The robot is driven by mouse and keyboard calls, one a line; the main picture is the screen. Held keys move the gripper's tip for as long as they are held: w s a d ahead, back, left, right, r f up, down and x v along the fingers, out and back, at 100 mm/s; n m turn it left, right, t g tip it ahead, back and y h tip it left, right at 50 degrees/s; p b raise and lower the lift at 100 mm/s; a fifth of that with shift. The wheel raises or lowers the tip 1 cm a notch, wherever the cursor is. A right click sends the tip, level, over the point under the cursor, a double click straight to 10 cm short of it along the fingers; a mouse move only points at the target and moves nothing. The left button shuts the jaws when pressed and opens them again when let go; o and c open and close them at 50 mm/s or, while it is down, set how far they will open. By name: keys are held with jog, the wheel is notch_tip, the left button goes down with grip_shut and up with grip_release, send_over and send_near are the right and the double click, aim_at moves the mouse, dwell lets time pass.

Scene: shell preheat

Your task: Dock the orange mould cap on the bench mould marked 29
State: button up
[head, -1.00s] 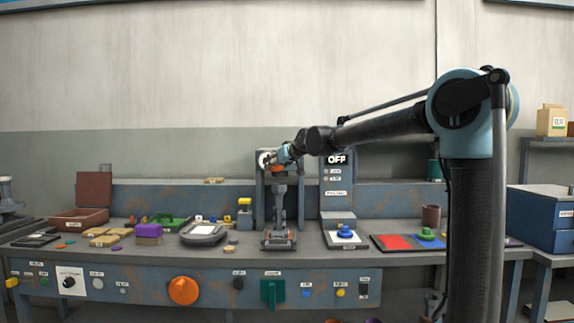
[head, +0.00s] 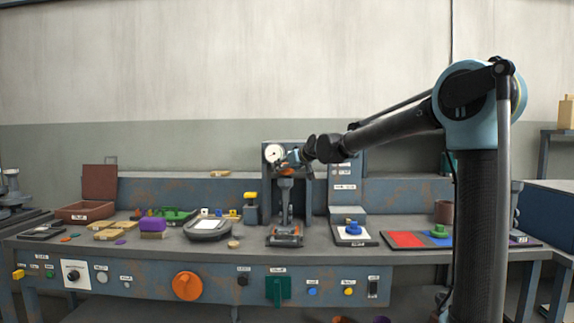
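My gripper (head: 291,158) is at the upper part of the grey press-like stand at the middle of the bench, in front of its round dial. A small orange patch shows just under the gripper. It may be the orange mould cap, but it is too small to tell whether it is held. The fingers are too small and too covered to read as open or shut. Below stands a grey upright piece on a dark base (head: 285,240), with orange-brown marks on it. I cannot read a 29 on any mould, so I cannot tell which one is so marked.
A grey tray-like piece (head: 208,229) is left of the stand. A yellow-topped post (head: 251,208) stands close left. The front panel carries a large orange knob (head: 187,286).

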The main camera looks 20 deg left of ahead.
jog(key=shift+f, duration=0.5)
dwell(0.3)
jog(key=shift+s, duration=0.15)
dwell(0.7)
jog(key=shift+f, duration=0.45)
dwell(0.4)
jog(key=o, duration=0.8)
jog(key=shift+c, duration=0.2)
jog(key=v, duration=1.1)
dwell(0.5)
